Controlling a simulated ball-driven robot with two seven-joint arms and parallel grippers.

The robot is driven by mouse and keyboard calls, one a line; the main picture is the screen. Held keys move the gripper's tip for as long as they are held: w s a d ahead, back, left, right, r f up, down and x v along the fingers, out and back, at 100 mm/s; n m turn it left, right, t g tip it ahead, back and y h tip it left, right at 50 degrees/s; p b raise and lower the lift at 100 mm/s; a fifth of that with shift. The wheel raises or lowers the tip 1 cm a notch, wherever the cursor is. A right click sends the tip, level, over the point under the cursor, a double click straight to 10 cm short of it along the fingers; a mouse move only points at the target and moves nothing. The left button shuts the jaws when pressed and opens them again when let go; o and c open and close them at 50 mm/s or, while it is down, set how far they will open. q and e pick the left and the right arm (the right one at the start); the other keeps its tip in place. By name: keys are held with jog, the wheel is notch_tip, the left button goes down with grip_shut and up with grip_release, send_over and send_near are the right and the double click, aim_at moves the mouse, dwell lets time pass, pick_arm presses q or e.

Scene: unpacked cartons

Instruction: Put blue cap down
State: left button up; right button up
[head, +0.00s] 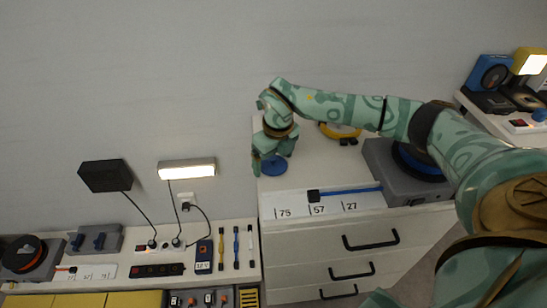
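The blue cap (274,167) is a small round disc at the left end of the white drawer cabinet's top (305,172). My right gripper (271,158) is directly over and around the cap, with its teal fingers spread to either side of it. The fingers partly hide the cap. I cannot tell whether they touch it, or whether the cap rests fully on the top. My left gripper does not show in this view.
On the cabinet, a blue-handled tool (345,192) lies along the front by printed numbers. A grey device with a blue disc (400,180) stands to the right. A yellow round object (340,131) sits behind, under my arm. A lower cluttered bench (225,262) adjoins at left.

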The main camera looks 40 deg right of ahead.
aim_at(277, 168)
pick_arm(q)
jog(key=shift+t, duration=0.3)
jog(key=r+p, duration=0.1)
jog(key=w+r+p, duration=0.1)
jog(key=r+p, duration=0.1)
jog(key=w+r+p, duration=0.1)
jog(key=p, duration=0.1)
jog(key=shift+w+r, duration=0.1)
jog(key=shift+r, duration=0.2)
pick_arm(e)
notch_tip(277, 168, up, 12)
jog(key=s, duration=0.1)
jog(key=shift+s+r, duration=0.15)
jog(key=shift+s, duration=0.05)
